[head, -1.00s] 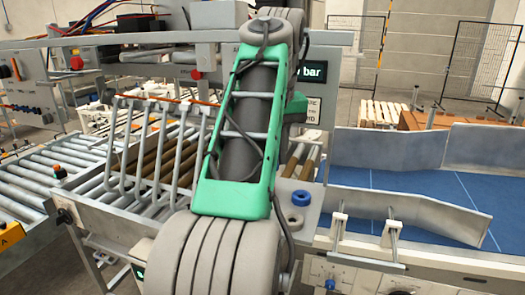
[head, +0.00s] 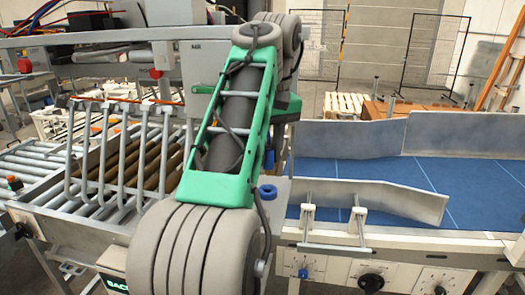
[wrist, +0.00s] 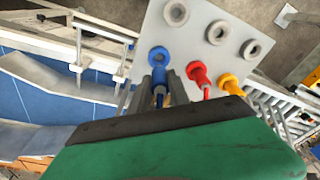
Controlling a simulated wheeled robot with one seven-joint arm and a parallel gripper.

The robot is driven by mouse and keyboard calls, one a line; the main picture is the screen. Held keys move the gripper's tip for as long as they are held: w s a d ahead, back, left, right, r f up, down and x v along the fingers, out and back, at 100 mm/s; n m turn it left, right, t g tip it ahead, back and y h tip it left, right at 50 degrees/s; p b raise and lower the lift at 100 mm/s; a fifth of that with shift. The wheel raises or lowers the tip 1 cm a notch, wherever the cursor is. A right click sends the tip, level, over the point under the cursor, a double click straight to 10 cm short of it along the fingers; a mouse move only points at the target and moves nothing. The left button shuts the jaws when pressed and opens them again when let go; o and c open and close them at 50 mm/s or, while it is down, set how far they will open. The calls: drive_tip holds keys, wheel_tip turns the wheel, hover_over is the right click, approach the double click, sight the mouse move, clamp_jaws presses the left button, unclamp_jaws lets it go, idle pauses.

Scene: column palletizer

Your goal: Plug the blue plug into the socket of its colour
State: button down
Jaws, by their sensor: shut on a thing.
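In the wrist view my gripper (wrist: 159,88) has its two grey fingers closed around a slim blue piece, the blue plug (wrist: 160,97). Just beyond the fingertips, in line with the plug, is the blue ring-shaped socket (wrist: 158,57) on a pale panel (wrist: 194,42). The plug's tip is partly hidden by the fingers, and I cannot tell whether it touches the socket.
Beside the blue socket are a red fitting (wrist: 197,72) and a yellow fitting (wrist: 228,82). Grey rings (wrist: 215,32) line the panel's far side. A blue conveyor belt (head: 350,190) with metal guides lies right in the head view; rollers (head: 50,165) lie left.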

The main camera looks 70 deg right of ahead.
sight(269, 168)
drive_tip(key=shift+f+b, duration=0.35)
drive_tip(key=shift+f, duration=0.1)
drive_tip(key=shift+f+b, duration=1.9)
drive_tip(key=shift+f, duration=0.45)
idle(1.9)
drive_tip(key=c, duration=1.2)
unclamp_jaws()
drive_tip(key=shift+o, duration=0.2)
drive_tip(key=r, duration=0.2)
drive_tip(key=r+p, duration=0.1)
drive_tip(key=r, duration=0.2)
drive_tip(key=r+p, duration=0.1)
drive_tip(key=r, duration=0.1)
drive_tip(key=shift+s+a+r, duration=0.3)
drive_tip(key=shift+a+r, duration=0.05)
